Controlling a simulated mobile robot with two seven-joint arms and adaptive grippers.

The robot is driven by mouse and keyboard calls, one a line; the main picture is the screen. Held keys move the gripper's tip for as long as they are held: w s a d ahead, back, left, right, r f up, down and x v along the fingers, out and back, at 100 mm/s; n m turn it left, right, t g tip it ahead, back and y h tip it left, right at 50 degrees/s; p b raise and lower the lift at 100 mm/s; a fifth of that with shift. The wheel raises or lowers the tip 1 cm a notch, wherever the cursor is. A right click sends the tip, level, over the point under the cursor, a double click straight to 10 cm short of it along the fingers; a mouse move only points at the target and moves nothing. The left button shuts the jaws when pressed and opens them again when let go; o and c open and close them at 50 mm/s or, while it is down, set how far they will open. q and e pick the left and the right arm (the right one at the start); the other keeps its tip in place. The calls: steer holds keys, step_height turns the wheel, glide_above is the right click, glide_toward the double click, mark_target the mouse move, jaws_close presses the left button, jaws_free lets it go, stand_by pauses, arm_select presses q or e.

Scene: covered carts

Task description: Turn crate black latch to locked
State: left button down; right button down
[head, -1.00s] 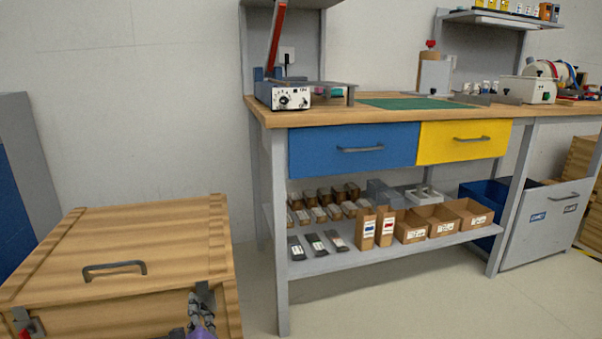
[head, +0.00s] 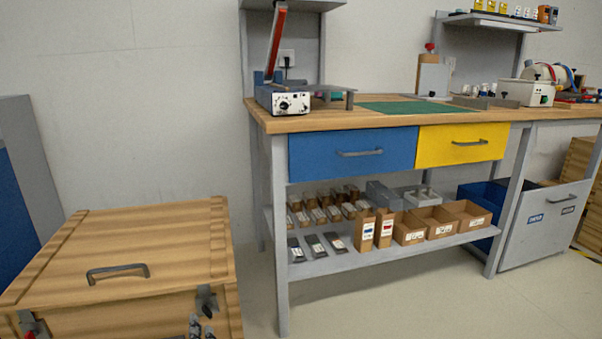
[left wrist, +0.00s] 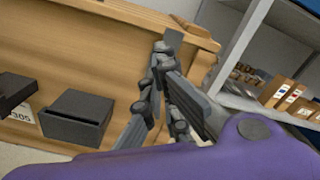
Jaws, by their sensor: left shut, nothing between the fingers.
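The wooden crate (head: 150,241) stands at lower left in the head view, its lid down. The black latch (head: 207,300) is on its front near the right corner; its turn angle is too small to tell. A grey latch plate (left wrist: 174,40) shows at the crate's upper edge in the left wrist view. My left gripper (head: 201,326) is just below the black latch in the head view. In the left wrist view my left gripper (left wrist: 161,66) is shut and empty, its tips close to the plate; contact cannot be told. My right gripper is not in view.
A red latch (head: 30,331) sits at the crate's front left, and a grey handle (head: 118,271) on its lid. Dark box-shaped pieces (left wrist: 75,118) are at the crate front. A workbench (head: 283,235) with a loaded shelf stands right. Floor between is clear.

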mark_target(207, 310)
arm_select(q)
steer(key=b+x, duration=0.1)
steer(key=x, duration=0.1)
steer(key=b+x, duration=0.1)
steer(key=a+b+x, duration=0.1)
steer(key=x, duration=0.1)
steer(key=shift+w+f, duration=0.2)
steer(key=shift+f, duration=0.15)
steer(key=shift+w+a+r, duration=0.1)
steer(key=shift+a, duration=0.05)
steer(key=shift+a, duration=0.15)
stand_by(0.4)
stand_by(0.4)
steer(key=shift+f, duration=0.2)
stand_by(0.4)
steer(key=shift+w+d+r+p, duration=0.15)
steer(key=shift+d+r+p, duration=0.05)
steer(key=shift+d+p, duration=0.2)
steer(key=shift+d, duration=0.3)
